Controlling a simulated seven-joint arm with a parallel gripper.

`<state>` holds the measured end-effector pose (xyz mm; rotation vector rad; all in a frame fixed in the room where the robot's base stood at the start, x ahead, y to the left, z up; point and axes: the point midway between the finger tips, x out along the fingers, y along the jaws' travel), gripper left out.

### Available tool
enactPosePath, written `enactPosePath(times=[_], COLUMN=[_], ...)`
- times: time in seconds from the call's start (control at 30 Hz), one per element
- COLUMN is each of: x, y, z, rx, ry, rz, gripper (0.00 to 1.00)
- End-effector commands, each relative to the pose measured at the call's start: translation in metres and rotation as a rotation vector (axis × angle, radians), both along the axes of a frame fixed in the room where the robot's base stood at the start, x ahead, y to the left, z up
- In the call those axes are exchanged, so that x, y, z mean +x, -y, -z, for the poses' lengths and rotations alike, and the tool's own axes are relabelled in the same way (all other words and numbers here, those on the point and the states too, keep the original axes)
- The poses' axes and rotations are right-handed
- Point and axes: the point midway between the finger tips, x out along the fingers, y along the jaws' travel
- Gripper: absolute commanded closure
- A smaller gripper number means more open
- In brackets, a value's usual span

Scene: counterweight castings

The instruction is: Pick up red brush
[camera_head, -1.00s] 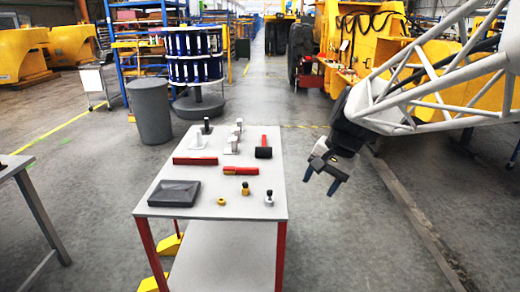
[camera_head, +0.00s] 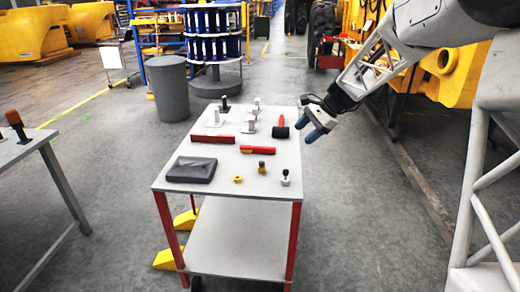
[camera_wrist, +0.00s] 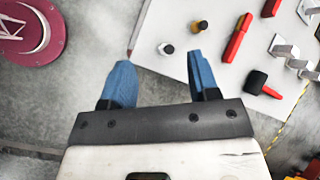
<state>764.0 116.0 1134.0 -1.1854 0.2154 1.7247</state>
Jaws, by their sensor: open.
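A short red tool with a yellowish strip (camera_head: 258,150) lies on the grey tabletop (camera_head: 228,172); it looks like the red brush, though its bristles cannot be made out. It also shows in the wrist view (camera_wrist: 236,38). A longer red bar (camera_head: 213,138) lies to its left, and a mallet with a red handle and black head (camera_head: 280,130) lies behind it. My gripper (camera_head: 316,130) has blue fingers, open and empty, just off the table's right edge, apart from the red tool. In the wrist view, my gripper (camera_wrist: 160,65) has its fingers wide apart.
White brackets (camera_head: 248,124) stand at the back. A grey bin (camera_head: 170,88) stands behind the table.

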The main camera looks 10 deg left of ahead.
Motion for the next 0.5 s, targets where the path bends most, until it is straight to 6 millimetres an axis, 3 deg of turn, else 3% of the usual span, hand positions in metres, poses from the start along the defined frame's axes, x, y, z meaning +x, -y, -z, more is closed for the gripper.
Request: enactPosePath(times=[0.5], x=[0.116], y=[-0.028], z=[0.060], rx=[0.177], ry=[-0.178], rz=[0.167], gripper=[0.45])
